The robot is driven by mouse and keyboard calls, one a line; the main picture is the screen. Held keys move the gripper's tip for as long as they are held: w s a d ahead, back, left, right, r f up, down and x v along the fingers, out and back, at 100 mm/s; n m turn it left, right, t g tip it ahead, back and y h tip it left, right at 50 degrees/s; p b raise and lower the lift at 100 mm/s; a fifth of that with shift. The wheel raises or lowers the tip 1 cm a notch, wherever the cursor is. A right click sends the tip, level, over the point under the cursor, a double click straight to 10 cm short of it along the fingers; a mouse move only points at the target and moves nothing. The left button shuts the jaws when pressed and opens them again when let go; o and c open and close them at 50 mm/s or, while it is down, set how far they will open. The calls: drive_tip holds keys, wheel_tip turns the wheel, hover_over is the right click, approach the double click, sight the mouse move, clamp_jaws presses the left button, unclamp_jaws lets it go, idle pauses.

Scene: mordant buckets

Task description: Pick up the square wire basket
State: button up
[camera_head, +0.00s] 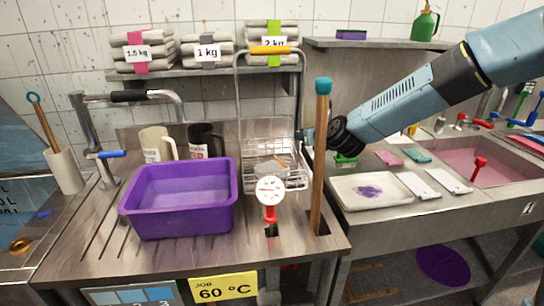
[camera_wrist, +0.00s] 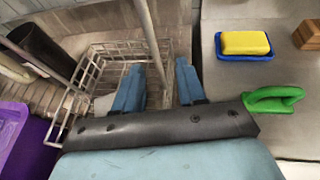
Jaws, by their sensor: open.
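The square wire basket (camera_head: 248,170) stands at the back of the metal drainboard. Its tall wire handle has a yellow grip (camera_head: 270,49). The dial thermometer and the wooden rod stand in front of the basket and cover parts of it. In the wrist view the basket (camera_wrist: 88,75) lies left of and below my fingers. My gripper (camera_wrist: 160,75) is open and empty. Its left finger overlaps the basket's right side in that view, and its right finger is beyond that side. Whether a finger touches the wire cannot be told. In the head view my fingers are mostly hidden behind the rod.
A wooden rod with a teal top (camera_head: 318,160) stands upright beside my gripper. A purple tub (camera_head: 180,210) and a dial thermometer (camera_head: 270,190) are in front. Dark (camera_head: 205,140) and cream jugs (camera_head: 155,145) stand left. A yellow sponge (camera_wrist: 245,43) lies in a blue dish.

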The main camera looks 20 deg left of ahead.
drive_tip(key=shift+x, duration=2.25)
clamp_jaws()
